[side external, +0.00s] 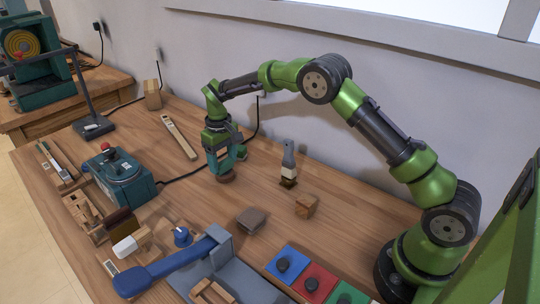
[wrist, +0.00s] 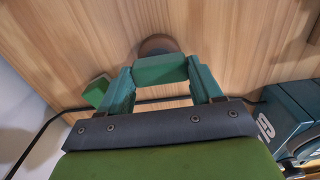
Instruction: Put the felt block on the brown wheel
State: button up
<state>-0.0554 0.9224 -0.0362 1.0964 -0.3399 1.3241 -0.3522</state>
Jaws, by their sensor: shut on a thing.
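My gripper (wrist: 160,72) is shut on a small green block (wrist: 160,69), which looks like the felt block and spans the gap between the teal fingers. In the side external view my gripper (side external: 226,168) points down, low over the middle of the bench. A round brown wheel (wrist: 157,45) shows just beyond the block in the wrist view, partly hidden by it. The wheel also shows under the fingertips in the side external view (side external: 226,179). I cannot tell whether block and wheel touch. The block is mostly hidden by the fingers in the side external view.
A teal machine (side external: 122,180) with a red knob stands left of my gripper, its black cable running close by. A grey-handled brush (side external: 288,165), a wooden cube (side external: 306,206) and a grey-brown block (side external: 252,219) stand to the right. A blue lever (side external: 170,270) fills the front.

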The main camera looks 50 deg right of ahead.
aim_at(223, 162)
jog(key=shift+f, duration=0.15)
jog(key=o, duration=1)
jog(key=s+r+t, duration=0.1)
jog(key=s+r, duration=0.2)
jog(key=r, duration=0.7)
jog(key=s+r, duration=0.2)
jog(key=r, duration=0.7)
jog(key=s+r+m+t+y, duration=0.1)
jog(key=s+r+t, duration=0.15)
jog(key=s, duration=0.65)
jog(key=s+r+m+t+y, duration=0.1)
jog(key=s+r+m+t, duration=0.15)
jog(key=s, duration=0.65)
jog(key=shift+m+t, duration=0.25)
jog(key=shift+t, duration=0.35)
jog(key=s+f, duration=0.1)
jog(key=s, duration=0.2)
jog(key=s+a+f, duration=0.1)
jog(key=s, duration=0.2)
jog(key=s+f, duration=0.1)
jog(key=s, duration=0.2)
jog(key=shift+a+f, duration=0.15)
jog(key=shift+f, duration=0.1)
